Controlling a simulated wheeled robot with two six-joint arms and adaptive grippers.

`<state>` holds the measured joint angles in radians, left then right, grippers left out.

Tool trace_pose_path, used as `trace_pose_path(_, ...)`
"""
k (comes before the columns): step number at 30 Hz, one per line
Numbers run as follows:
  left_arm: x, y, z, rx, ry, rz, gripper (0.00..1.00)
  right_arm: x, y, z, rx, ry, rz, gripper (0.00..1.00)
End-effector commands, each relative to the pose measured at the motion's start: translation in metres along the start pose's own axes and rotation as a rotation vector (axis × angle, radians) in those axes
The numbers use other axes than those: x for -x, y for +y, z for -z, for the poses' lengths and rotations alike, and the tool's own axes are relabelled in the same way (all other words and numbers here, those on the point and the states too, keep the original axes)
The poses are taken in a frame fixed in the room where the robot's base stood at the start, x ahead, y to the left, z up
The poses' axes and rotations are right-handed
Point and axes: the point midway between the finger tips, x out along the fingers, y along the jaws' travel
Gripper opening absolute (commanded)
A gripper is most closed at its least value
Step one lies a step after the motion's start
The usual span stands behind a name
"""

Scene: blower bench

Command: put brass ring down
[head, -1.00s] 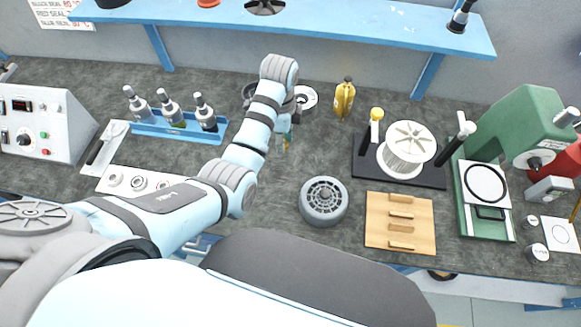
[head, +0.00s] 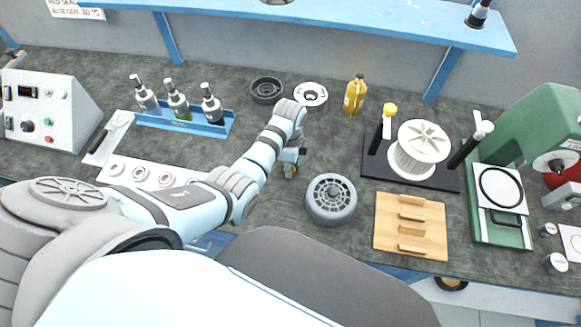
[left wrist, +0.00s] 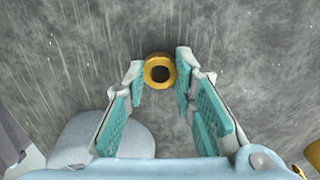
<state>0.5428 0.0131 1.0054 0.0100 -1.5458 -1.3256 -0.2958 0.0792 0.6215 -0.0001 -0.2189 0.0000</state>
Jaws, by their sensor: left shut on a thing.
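The brass ring (left wrist: 160,70) is a small yellow ring with a dark hole, seen between the teal fingertips in the left wrist view. My left gripper (left wrist: 160,82) is shut on it. Whether the ring touches the bench (head: 260,225) is hard to tell. My right gripper is not in view.
Behind stand a dark round part (head: 266,90), a white disc (head: 311,95) and a yellow bottle (head: 355,95). A blue tray (head: 190,127) of bottles is left. A wooden rack (head: 385,225) and white spool (head: 418,150) are right. Bare bench surrounds the gripper.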

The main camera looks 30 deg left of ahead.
Motion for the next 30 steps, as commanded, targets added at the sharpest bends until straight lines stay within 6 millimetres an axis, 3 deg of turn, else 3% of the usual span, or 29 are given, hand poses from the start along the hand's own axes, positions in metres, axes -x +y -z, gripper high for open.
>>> trace_pose_path(8, -0.004, 0.000, 0.000, 0.000, 0.000, 0.000, 0.00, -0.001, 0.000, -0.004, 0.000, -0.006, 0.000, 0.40)
trace_pose_path(9, -0.004, 0.000, 0.000, 0.000, 0.000, 0.000, 0.27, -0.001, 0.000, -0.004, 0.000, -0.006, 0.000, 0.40)
trace_pose_path(12, -0.004, 0.000, 0.000, 0.000, 0.000, 0.000, 0.43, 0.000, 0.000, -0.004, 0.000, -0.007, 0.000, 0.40)
trace_pose_path(23, 0.002, 0.000, 0.000, 0.000, 0.000, 0.000, 0.44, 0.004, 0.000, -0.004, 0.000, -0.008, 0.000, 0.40)
trace_pose_path(26, 0.020, -0.001, 0.000, 0.000, 0.001, 0.002, 0.44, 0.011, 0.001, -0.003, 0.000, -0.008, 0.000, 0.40)
trace_pose_path(30, 0.061, -0.001, 0.000, 0.000, 0.001, 0.005, 0.44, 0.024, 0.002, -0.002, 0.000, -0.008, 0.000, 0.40)
